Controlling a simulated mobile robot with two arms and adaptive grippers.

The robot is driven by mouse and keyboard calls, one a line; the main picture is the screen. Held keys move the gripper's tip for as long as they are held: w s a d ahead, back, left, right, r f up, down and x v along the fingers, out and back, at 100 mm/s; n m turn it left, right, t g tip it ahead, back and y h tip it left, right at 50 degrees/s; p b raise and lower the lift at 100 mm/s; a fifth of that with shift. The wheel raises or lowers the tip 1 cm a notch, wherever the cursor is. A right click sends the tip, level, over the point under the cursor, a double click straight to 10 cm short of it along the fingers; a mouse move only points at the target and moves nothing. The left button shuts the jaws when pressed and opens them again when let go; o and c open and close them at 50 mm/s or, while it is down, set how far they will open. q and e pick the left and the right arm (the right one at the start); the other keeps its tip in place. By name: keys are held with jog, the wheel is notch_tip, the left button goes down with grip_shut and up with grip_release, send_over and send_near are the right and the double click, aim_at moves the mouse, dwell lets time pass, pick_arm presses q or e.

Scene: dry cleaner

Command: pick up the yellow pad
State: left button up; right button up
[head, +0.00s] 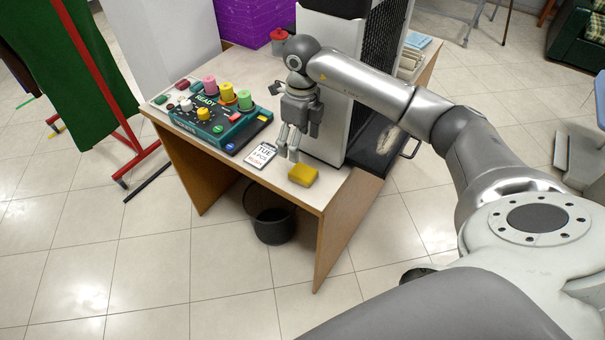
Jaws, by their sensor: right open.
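The yellow pad (303,175) is a small block lying on the table top, near its front right corner. My right gripper (287,154) points down above the table, just behind and to the left of the pad in the picture. Its fingers are open and nothing shows between them. The pad is apart from the fingers and fully in view. My left gripper does not show.
A white card (260,155) with writing lies left of the pad. A teal box (215,125) with coloured spools stands further left. A white and black machine (325,90) stands close behind my right gripper. A dark bin (273,222) sits beneath the table.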

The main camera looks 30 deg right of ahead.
jog(key=d, duration=0.1)
send_over(301, 170)
jog(key=f, duration=0.2)
jog(key=f+p, duration=0.1)
jog(key=f, duration=0.2)
jog(key=shift+s+d, duration=0.1)
jog(key=shift+d, duration=0.1)
jog(key=f, duration=0.1)
jog(key=f+p, duration=0.1)
jog(key=f, duration=0.3)
jog(key=shift+a+p, duration=0.25)
jog(key=shift+p, duration=0.05)
jog(key=shift+f, duration=0.3)
jog(key=c, duration=0.9)
